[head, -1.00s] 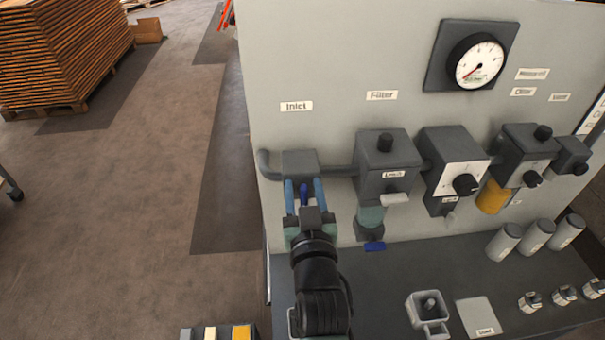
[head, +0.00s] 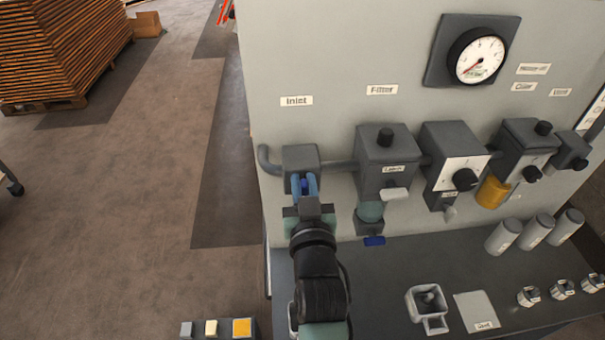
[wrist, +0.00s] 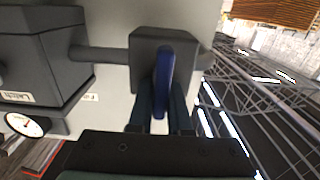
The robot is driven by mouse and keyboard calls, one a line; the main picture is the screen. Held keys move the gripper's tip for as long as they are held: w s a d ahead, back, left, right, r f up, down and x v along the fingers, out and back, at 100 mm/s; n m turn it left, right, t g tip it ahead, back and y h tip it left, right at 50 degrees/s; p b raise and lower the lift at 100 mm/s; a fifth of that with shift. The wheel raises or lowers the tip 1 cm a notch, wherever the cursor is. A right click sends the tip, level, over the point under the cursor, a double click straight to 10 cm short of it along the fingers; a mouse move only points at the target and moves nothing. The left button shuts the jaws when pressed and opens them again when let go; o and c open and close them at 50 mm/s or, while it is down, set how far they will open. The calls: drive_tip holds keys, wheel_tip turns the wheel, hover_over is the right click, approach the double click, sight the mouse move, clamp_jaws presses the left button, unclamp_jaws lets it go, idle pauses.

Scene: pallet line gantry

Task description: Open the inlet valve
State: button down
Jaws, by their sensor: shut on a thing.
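The inlet valve is a dark grey block (head: 300,157) on the pipe below the "Inlet" label (head: 296,101), at the panel's left side. It also shows in the wrist view (wrist: 150,42). Its blue lever handle (wrist: 164,78) stands out from the block toward my wrist. My gripper (head: 305,182) is in front of the valve, its two blue fingers shut on the handle, one on each side. In the wrist view my gripper (wrist: 161,105) comes from below around the handle. The fingers partly hide the handle in the head view.
The filter block (head: 387,165) stands right of the inlet, with a blue tab (head: 374,241) below it. A pressure gauge (head: 479,58) is higher up. Grey cylinders (head: 503,238) and a square cup (head: 427,301) stand on the shelf. Open floor lies left.

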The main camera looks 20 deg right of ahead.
drive_tip(key=shift+m, duration=0.3)
drive_tip(key=shift+s+d+f+m+p, duration=0.1)
drive_tip(key=shift+d+f+m+p, duration=0.3)
drive_tip(key=shift+m, duration=2.45)
drive_tip(key=shift+s+d+f+m+p, duration=0.15)
drive_tip(key=shift+m+p, duration=0.5)
drive_tip(key=shift+m, duration=2.25)
drive_tip(key=shift+d+f+m+p, duration=0.3)
drive_tip(key=shift+m+p, duration=0.2)
drive_tip(key=shift+m, duration=2.35)
drive_tip(key=c, duration=0.9)
unclamp_jaws()
drive_tip(key=shift+o, duration=0.2)
drive_tip(key=shift+s, duration=0.1)
